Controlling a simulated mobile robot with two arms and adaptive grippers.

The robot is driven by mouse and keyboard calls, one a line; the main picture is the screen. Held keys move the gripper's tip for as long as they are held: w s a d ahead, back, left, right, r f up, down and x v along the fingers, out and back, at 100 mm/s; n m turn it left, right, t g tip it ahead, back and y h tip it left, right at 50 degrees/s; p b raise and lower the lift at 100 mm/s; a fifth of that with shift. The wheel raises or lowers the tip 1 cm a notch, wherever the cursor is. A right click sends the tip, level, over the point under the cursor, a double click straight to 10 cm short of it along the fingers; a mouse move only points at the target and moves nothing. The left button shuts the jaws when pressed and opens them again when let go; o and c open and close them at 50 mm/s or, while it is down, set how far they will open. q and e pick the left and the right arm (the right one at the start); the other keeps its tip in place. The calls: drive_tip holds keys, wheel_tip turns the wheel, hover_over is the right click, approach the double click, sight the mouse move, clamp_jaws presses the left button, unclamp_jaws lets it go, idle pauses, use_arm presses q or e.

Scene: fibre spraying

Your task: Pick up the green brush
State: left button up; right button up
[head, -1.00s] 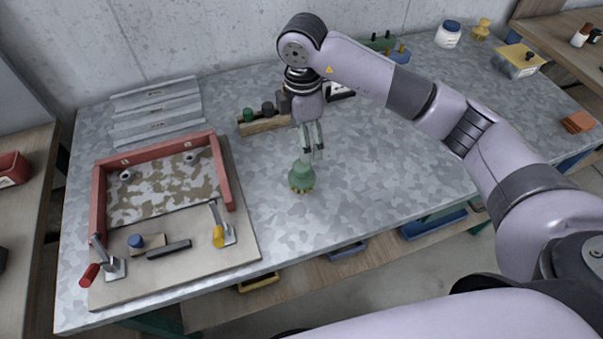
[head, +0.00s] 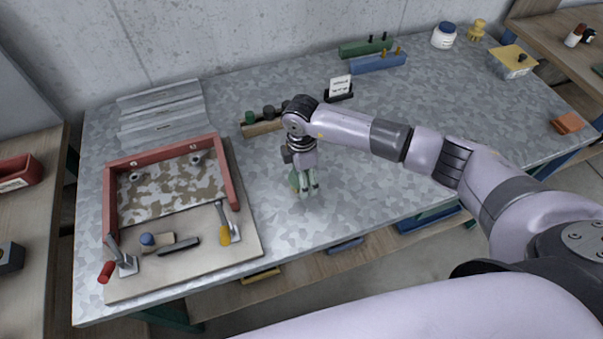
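The green brush (head: 293,181) stands on the patterned metal worktop (head: 370,200), right of the framed board. My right gripper (head: 309,192) points down at the brush. Its two fingers show with a small gap between them, and they partly cover the brush. I cannot tell whether the fingers touch it or stand just in front of it. My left gripper is not in view.
A board with a red frame (head: 228,186) and clamps lies to the left. A wooden block (head: 262,128) with dark and green knobs is behind the gripper. A small sign (head: 340,86) and blue rack (head: 377,63) stand farther back. The worktop's right middle is clear.

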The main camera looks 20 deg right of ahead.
drive_tip(key=shift+c, duration=0.6)
drive_tip(key=c, duration=1.1)
drive_tip(key=shift+c, duration=0.2)
drive_tip(key=shift+r, duration=0.1)
wheel_tip(320, 180, up, 20)
drive_tip(key=b, duration=0.5)
drive_tip(key=o, duration=0.7)
drive_tip(key=shift+c, duration=0.2)
drive_tip(key=c, duration=0.5)
